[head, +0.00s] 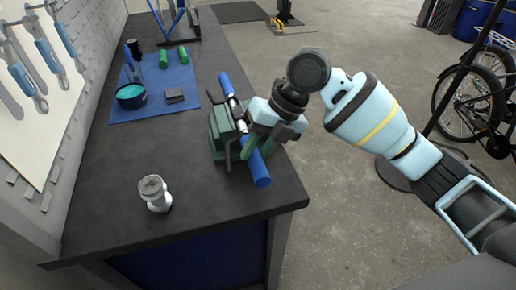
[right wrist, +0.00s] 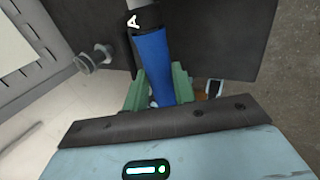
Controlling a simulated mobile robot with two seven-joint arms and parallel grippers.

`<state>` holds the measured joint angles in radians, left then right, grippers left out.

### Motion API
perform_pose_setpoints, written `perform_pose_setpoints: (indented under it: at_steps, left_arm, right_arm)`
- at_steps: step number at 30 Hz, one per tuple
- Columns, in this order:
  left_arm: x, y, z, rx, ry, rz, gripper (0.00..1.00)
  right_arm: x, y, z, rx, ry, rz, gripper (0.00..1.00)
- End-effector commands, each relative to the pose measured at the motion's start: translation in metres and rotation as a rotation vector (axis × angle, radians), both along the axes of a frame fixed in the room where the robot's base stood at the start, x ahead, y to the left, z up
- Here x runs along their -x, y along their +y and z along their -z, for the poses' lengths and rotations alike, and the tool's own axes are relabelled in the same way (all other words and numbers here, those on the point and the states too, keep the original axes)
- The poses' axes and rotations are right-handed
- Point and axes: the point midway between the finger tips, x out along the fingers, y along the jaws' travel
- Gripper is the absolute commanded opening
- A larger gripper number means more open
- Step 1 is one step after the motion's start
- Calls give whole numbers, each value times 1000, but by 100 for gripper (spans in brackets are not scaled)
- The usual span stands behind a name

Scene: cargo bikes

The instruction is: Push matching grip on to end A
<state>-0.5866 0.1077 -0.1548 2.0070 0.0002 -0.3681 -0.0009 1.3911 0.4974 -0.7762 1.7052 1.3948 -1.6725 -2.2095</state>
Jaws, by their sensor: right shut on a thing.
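A bar (head: 238,112) is held in a green vise (head: 221,134) near the bench's right edge. A blue grip (head: 261,171) lies in line with the bar at its near end. My right gripper (head: 257,146) is shut on this grip, its green fingers on either side. The right wrist view shows the blue grip (right wrist: 154,62) between the fingers, its upper end meeting a dark part marked with a white A (right wrist: 133,21). How far the grip is over the bar is hidden. Another blue length (head: 225,83) shows at the bar's far end. My left gripper is not in view.
A blue mat (head: 135,103) on the dark bench holds two green grips (head: 163,57), a teal-filled bowl (head: 131,96) and a dark block (head: 174,95). A pale metal piece (head: 155,193) stands at the bench's near left.

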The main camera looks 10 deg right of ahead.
Motion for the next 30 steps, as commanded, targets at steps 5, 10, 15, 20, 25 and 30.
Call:
perform_pose_setpoints:
  at_steps: [5,10,15,20,25,30]
  left_arm:
    - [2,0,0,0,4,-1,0]
    - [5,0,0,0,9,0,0]
    - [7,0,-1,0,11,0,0]
    - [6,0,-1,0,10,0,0]
    - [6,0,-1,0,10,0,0]
    - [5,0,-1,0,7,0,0]
  right_arm:
    - [-4,0,-2,-2,-9,7,0]
    - [-6,0,-2,-2,-10,8,0]
    - [-8,0,-2,-3,-10,8,0]
    - [-9,0,-2,-3,-10,8,0]
    - [-9,0,-2,-3,-10,8,0]
    - [-8,0,-2,-2,-9,7,42]
